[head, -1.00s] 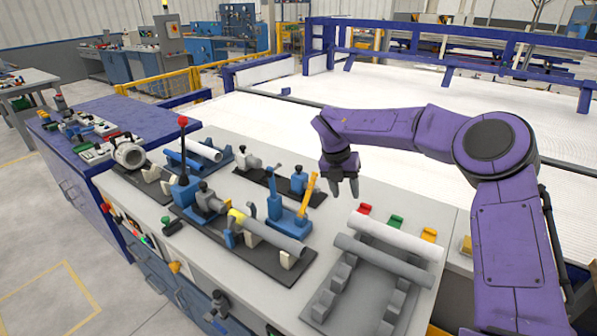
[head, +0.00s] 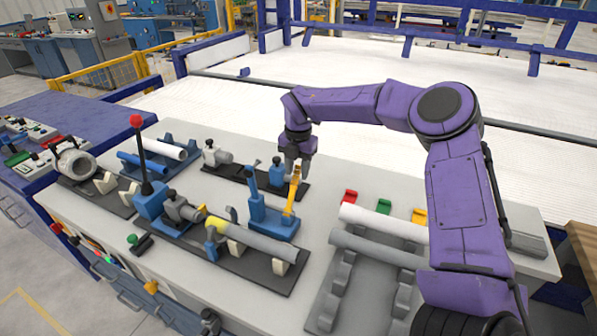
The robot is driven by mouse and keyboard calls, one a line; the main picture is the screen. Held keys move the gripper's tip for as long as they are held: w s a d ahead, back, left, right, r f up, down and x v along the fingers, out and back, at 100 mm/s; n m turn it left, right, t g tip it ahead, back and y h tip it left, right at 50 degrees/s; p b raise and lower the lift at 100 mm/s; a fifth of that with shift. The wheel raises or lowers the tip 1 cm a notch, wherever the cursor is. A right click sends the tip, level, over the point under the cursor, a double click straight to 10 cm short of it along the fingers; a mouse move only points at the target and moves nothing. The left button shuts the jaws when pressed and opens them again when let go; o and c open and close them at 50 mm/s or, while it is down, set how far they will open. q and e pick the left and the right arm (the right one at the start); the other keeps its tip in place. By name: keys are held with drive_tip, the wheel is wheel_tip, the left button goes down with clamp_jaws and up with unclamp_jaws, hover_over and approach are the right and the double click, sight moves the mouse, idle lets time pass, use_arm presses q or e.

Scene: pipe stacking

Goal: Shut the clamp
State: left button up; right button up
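The clamp (head: 268,218) is a blue block with a long yellow lever (head: 291,195) that stands up, tilted a little to the right. It stands on the black plate by a grey pipe (head: 258,242) with a yellow ring at its left end. My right gripper (head: 296,172) points down at the top of the yellow lever. Its two fingers look apart, with the lever's tip at or between them; whether they touch it I cannot tell. My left gripper is not in view.
A red-knobbed lever (head: 138,150) rises left of the clamp. Small blue and grey fixtures (head: 214,157) stand behind it. Two pipes (head: 384,228) lie on a grey rack at the right, with red, green and yellow blocks behind. Bare grey bench top lies between the clamp and the rack.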

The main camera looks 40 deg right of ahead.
sight(296, 174)
drive_tip(key=shift+g, duration=0.3)
drive_tip(key=f, duration=0.1)
drive_tip(key=w+f, duration=0.1)
drive_tip(key=f, duration=0.1)
drive_tip(key=w+f, duration=0.1)
drive_tip(key=shift+w+d+f, duration=0.2)
drive_tip(key=shift+d+f, duration=0.2)
drive_tip(key=shift+d, duration=0.15)
drive_tip(key=shift+s+a+r, duration=0.3)
drive_tip(key=shift+s+r, duration=0.25)
drive_tip(key=shift+s, duration=0.05)
drive_tip(key=c, duration=0.8)
drive_tip(key=shift+a, duration=0.15)
clamp_jaws()
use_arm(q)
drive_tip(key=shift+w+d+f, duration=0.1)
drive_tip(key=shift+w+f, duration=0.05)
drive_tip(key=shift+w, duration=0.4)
use_arm(e)
drive_tip(key=shift+w+f, duration=0.1)
